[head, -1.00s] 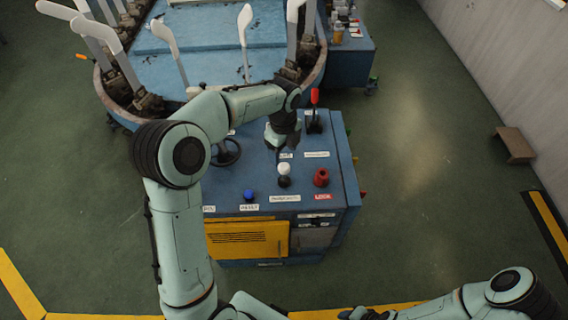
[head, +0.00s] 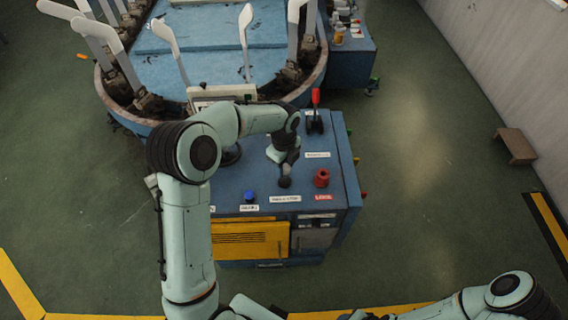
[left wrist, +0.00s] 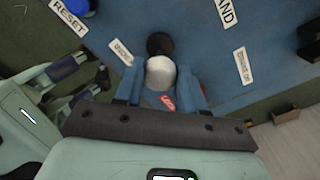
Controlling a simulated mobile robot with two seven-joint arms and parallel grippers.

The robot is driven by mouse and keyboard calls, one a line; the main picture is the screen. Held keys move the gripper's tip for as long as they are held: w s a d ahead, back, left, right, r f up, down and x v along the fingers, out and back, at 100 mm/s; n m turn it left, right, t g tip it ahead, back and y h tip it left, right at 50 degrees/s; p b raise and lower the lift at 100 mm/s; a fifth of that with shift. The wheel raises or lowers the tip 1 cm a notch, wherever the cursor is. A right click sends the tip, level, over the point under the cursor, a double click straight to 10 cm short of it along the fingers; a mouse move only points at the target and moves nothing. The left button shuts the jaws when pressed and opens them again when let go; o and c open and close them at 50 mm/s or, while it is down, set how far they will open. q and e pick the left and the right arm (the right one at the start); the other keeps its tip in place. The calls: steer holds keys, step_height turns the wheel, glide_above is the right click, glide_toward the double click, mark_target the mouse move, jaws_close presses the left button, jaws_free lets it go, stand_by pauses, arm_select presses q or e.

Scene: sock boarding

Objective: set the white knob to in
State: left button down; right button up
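The white knob (left wrist: 160,72) shows in the left wrist view as a pale ball on a dark round base. My left gripper (left wrist: 160,88) has its two blue fingers apart, one on each side of the knob. Whether either finger touches it is hard to tell. In the head view my left gripper (head: 284,165) is over the console top and hides the white ball; only the dark base shows below it. My right arm is at the bottom right, with its gripper end (head: 365,315) cut by the frame edge.
The blue console (head: 235,185) also carries a blue button (head: 249,196), a red knob (head: 321,178) and a red-handled lever (head: 315,110). A round machine with upright white sock boards (head: 168,40) stands behind. Open green floor lies to the right.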

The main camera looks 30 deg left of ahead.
arm_select(q)
steer(key=shift+s+f+b, duration=0.1)
steer(key=shift+f+b, duration=0.4)
steer(key=shift+f, duration=1.1)
arm_select(e)
steer(key=shift+s+f, duration=0.55)
arm_select(q)
steer(key=c, duration=0.6)
jaws_free()
steer(key=shift+c, duration=0.2)
arm_select(e)
steer(key=shift+w, duration=0.15)
arm_select(q)
steer(key=shift+r, duration=0.15)
step_height(320, 180, up, 13)
steer(key=p, duration=0.1)
arm_select(e)
steer(key=shift+w+r, duration=0.7)
steer(key=shift+r, duration=0.1)
steer(key=shift+s, duration=0.15)
